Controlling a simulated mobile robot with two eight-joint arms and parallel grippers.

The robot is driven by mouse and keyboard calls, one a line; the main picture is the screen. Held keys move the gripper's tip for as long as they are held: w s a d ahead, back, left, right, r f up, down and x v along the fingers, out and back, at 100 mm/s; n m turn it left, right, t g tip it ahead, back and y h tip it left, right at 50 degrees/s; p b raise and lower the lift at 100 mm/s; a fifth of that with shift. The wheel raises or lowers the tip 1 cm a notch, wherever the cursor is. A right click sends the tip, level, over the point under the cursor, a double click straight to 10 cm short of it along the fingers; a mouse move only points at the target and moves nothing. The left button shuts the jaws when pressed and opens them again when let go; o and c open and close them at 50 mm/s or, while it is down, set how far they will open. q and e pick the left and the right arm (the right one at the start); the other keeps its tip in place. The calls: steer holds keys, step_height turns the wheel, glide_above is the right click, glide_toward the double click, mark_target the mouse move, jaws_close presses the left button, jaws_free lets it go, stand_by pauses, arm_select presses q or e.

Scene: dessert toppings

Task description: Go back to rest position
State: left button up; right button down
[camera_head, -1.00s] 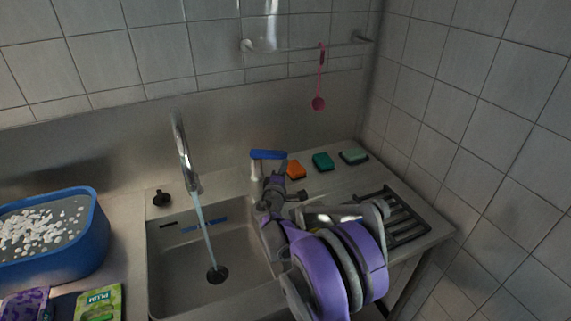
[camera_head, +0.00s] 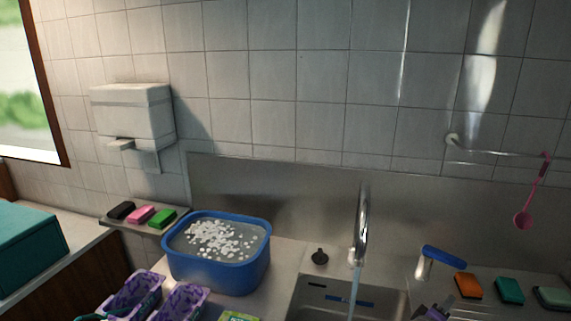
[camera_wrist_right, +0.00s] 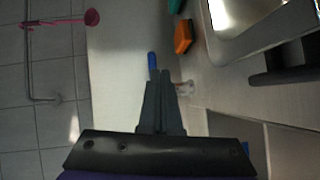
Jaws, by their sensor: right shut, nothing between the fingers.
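My right gripper (camera_head: 430,311) shows only in part at the bottom edge of the head view, below the blue-handled lever (camera_head: 443,257) by the sink. In the right wrist view the gripper's grey fingers (camera_wrist_right: 160,88) are shut together with nothing between them. The lever's blue handle (camera_wrist_right: 152,62) shows just beyond the fingertips there; I cannot tell whether they touch. My left gripper is not in view.
Water runs from the tap (camera_head: 361,225) into the sink (camera_head: 315,300). A blue basin (camera_head: 225,275) of water with white bits stands left of it, near purple containers (camera_head: 135,290). Sponges (camera_head: 468,285) lie right. A pink spoon (camera_head: 524,219) hangs from a rail.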

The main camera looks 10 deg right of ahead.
steer(key=s+a+f+m+g+y+p, duration=0.1)
steer(key=s+a+f+m+g+y, duration=0.1)
steer(key=s+a+y, duration=0.4)
steer(key=s+a+f+m+g+y+p, duration=0.1)
steer(key=s+a+y, duration=0.6)
steer(key=s+a, duration=0.8)
steer(key=a+f+m+p, duration=0.1)
steer(key=a+f+m, duration=0.1)
steer(key=a, duration=0.5)
steer(key=shift+f+g+y, duration=0.3)
steer(key=shift+f+g, duration=0.1)
steer(key=shift+f, duration=0.25)
steer(key=shift+s+d, duration=0.1)
